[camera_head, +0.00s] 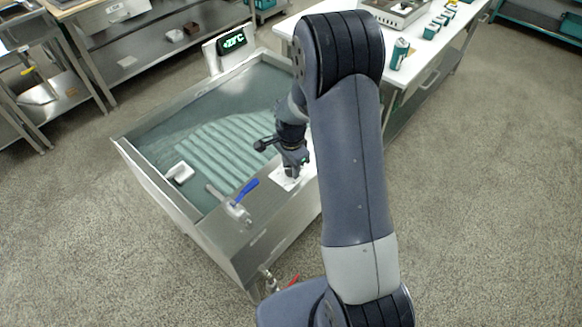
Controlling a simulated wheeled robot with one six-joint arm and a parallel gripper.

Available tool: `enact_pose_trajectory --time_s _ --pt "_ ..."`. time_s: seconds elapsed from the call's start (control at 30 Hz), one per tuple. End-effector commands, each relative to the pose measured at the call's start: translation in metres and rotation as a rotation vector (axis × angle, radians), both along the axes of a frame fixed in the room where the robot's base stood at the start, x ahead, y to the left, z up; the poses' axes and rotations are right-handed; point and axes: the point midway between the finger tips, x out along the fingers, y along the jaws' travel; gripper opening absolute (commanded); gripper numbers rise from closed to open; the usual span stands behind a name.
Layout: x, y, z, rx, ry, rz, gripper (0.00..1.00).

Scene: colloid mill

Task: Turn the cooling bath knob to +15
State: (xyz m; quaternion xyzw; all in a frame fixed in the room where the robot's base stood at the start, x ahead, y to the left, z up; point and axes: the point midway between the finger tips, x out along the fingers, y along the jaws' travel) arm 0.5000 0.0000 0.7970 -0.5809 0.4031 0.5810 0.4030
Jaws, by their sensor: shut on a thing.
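The cooling bath (130,152) is a steel tank of greenish water, left of my arm. A dark display (235,40) with green digits stands on a white post at its far edge; I cannot read the digits surely. A white panel (283,181) with dark markings lies on the tank's near right rim. My gripper (294,170) points down onto this panel and is shut on the knob there. The knob itself is hidden by the gripper, so its pointer cannot be seen.
A blue-handled valve (245,192) sits on the rim just left of the panel, and a red-handled one (293,281) is low at the front. A white block (180,172) is at the tank's left. A white table (440,45) with cans stands behind my arm.

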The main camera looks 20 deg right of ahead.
Motion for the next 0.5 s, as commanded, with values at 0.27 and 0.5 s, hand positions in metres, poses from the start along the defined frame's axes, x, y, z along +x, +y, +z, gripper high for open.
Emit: enact_pose_trajectory --time_s 0.27,0.5 --pt "0.0000 0.0001 0.0001 0.000 0.000 -0.031 0.11" --pt "0.0000 0.0001 0.0002 0.000 0.000 -0.031 0.11"
